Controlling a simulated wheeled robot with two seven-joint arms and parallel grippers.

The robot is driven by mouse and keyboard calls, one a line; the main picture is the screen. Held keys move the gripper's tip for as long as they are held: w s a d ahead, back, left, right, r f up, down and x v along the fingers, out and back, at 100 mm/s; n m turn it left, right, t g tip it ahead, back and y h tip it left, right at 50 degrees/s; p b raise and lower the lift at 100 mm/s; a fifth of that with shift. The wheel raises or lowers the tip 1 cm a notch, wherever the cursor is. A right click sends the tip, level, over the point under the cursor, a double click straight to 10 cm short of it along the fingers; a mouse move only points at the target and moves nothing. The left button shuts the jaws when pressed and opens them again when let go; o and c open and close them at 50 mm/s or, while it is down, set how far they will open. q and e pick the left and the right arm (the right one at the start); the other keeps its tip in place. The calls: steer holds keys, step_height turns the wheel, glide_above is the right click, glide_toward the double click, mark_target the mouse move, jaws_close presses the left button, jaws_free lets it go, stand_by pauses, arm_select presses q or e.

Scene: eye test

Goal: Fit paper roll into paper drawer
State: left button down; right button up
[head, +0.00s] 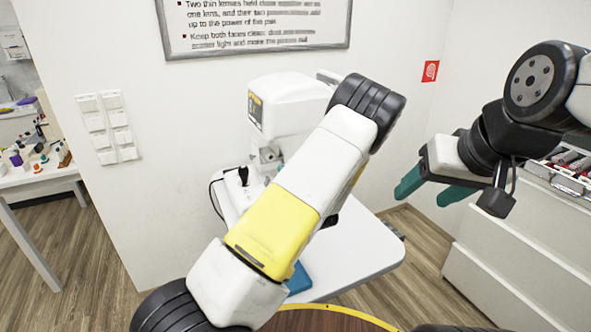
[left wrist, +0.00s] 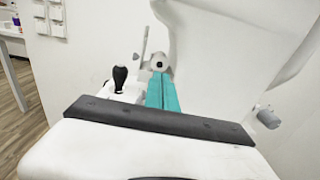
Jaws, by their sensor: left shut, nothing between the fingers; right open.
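The white eye-test instrument (head: 290,105) stands on a small white table (head: 350,262) in the head view; its large pale body (left wrist: 225,65) also shows in the left wrist view. My left gripper (left wrist: 163,82) has its teal fingers shut together and empty, pointing toward the instrument; my own arm hides it in the head view. A small round white part with a dark centre (left wrist: 158,62) shows just beyond the fingertips; I cannot tell whether it is the paper roll. I cannot make out the paper drawer. My right gripper (head: 427,193) is open and empty, right of the table.
A black-topped joystick (left wrist: 120,76) stands left of my left fingers. A blue object (head: 298,279) lies on the table near its front edge, partly hidden by my arm. White drawers (head: 515,240) stand at the right. A side table (head: 40,177) with small items is at the left.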

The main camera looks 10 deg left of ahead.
mark_target(271, 156)
arm_select(q)
steer(key=x, duration=0.9)
steer(key=shift+x, duration=1.05)
